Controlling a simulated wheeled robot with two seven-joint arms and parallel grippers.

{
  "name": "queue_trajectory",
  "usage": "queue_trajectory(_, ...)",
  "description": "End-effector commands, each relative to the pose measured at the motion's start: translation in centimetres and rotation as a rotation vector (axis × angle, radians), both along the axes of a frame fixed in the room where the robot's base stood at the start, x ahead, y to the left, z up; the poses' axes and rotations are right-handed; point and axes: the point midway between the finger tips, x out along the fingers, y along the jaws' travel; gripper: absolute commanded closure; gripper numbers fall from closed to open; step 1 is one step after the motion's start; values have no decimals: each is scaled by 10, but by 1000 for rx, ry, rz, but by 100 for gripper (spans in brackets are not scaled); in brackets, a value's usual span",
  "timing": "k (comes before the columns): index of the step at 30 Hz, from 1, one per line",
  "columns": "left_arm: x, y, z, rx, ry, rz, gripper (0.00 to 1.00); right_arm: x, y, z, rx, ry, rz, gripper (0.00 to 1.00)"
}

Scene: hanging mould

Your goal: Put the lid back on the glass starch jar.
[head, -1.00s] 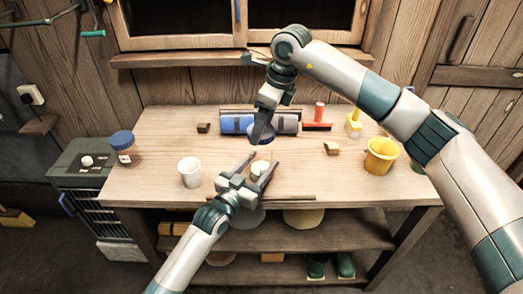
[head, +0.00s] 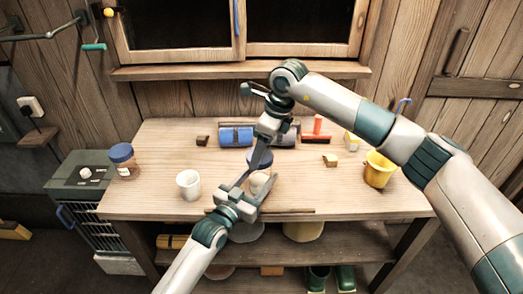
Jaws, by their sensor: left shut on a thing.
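The glass starch jar (head: 258,184) shows as a small pale round shape near the table's front middle. My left gripper (head: 248,190) has its fingers closed in on both sides of it and hides its lower part. The dark blue lid (head: 261,160) hangs in my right gripper (head: 262,150), just above the jar in the picture. The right fingers point down and look shut on the lid. A small gap seems to show between lid and jar; I cannot tell how far apart they are in depth.
A white cup (head: 189,184) stands left of the jar, and a blue-lidded jar (head: 123,161) at the table's left edge. A blue roll (head: 236,135) and red brush (head: 316,133) lie behind. A yellow bucket (head: 378,170) stands right. A thin stick (head: 290,211) lies along the front edge.

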Motion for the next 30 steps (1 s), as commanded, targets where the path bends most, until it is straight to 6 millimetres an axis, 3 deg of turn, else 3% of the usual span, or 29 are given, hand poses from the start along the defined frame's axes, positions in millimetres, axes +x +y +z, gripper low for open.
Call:
queue_trajectory(15,0,0,-1,1,1,0,88,0,0,-18,0,1,1,62)
queue_trajectory(30,0,0,-1,1,2,0,88,0,0,-18,0,0,1,62)
